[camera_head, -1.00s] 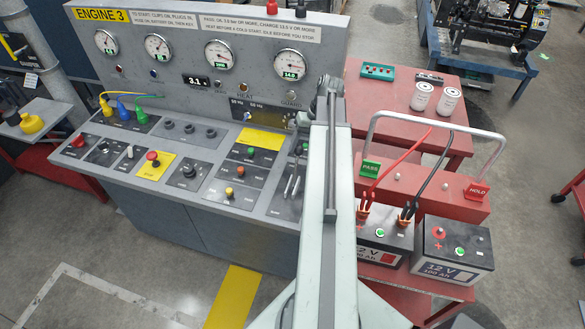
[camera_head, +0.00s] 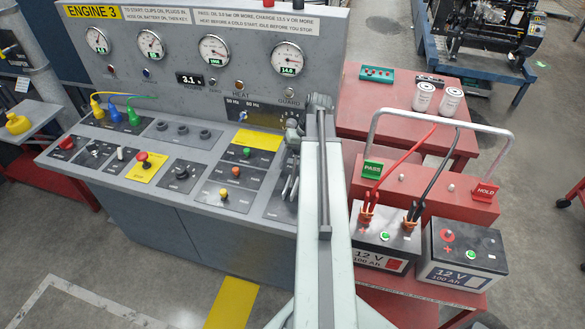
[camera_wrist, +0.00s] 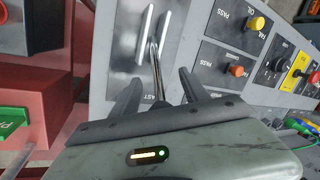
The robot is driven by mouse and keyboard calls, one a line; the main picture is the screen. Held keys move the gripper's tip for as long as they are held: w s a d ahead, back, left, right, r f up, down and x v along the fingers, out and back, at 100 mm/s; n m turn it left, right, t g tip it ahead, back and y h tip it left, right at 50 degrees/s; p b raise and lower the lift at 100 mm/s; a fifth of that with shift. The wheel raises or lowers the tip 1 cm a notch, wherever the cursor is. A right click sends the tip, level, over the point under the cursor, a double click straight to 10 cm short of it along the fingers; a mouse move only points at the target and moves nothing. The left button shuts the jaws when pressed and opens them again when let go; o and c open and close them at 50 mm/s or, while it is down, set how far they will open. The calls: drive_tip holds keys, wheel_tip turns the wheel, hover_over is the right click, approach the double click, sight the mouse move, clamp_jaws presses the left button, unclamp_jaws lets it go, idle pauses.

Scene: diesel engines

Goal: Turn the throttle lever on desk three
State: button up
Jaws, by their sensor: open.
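The desk marked ENGINE 3 (camera_head: 93,12) stands on the left in the head view. In the head view, my gripper (camera_head: 290,180) is over the desk's right end, and my arm hides part of that plate.
Buttons and knobs, including an orange one (camera_wrist: 235,71) and a yellow one (camera_wrist: 256,23), sit beside the plate. A red cart with batteries (camera_head: 464,250), clamps and a PASS flag (camera_head: 372,169) stands right of the desk. Floor in front is clear.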

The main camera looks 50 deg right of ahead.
drive_tip(key=shift+r, duration=0.1)
clamp_jaws()
idle(1.2)
